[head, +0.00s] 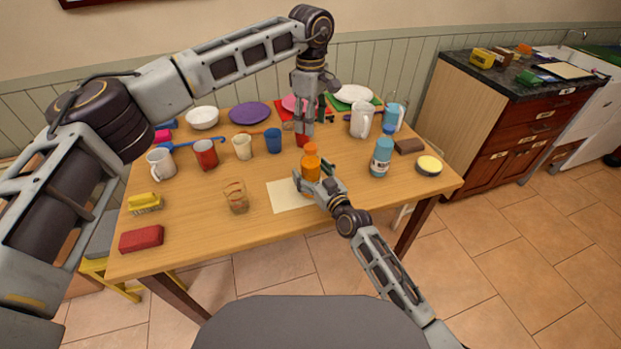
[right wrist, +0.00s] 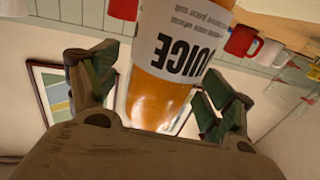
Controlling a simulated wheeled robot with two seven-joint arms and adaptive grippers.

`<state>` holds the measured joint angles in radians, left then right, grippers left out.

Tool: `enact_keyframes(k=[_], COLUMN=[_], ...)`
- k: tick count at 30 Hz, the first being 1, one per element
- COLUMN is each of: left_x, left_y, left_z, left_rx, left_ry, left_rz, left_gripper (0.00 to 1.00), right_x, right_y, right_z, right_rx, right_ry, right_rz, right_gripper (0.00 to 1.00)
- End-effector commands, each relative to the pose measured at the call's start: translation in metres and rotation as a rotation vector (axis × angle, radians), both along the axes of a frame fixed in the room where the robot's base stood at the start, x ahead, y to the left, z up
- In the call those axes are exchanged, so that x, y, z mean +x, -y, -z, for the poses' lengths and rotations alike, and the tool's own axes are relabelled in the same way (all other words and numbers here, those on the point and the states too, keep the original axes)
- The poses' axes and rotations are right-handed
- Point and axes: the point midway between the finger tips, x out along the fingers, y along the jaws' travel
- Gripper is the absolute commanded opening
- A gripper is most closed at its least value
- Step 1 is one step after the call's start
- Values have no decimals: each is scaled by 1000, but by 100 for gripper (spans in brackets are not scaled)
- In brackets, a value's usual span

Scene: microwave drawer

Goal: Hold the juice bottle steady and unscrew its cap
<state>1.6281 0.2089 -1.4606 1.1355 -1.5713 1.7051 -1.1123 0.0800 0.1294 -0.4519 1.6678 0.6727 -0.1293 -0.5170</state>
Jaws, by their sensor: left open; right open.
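The orange juice bottle (head: 311,164) stands upright near the middle of the table, its orange cap (head: 311,148) on top. My right gripper (head: 318,182) is open at the bottle's near side. In the right wrist view the bottle (right wrist: 165,90), with an upside-down JUICE label, lies between the spread fingers of the right gripper (right wrist: 160,100); gaps show on both sides. My left gripper (head: 304,128) is open and points down, above and behind the cap in the picture. I cannot tell the exact distance between it and the cap.
A cream sheet (head: 284,197) lies beside the bottle. A glass (head: 236,196) stands to the left and a blue bottle (head: 381,158) to the right. Several mugs, including a blue cup (head: 273,140), and plates fill the back. The table's (head: 200,235) front strip is mostly clear.

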Motion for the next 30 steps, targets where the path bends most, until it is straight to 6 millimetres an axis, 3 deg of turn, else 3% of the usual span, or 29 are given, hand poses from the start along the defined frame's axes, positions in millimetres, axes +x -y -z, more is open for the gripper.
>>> enact_keyframes(k=[6,25,30], left_x=[0,0,2], left_y=[0,0,-1], left_z=[0,-1,-8], left_rx=[0,0,5], left_ry=[0,1,15], left_rz=[0,0,-1], left_gripper=[51,51,51], right_x=[0,0,0], right_y=[0,0,0], right_z=[0,0,0], right_rx=[0,1,0], right_ry=[0,1,0], right_rz=[0,0,0], right_gripper=[81,0,0])
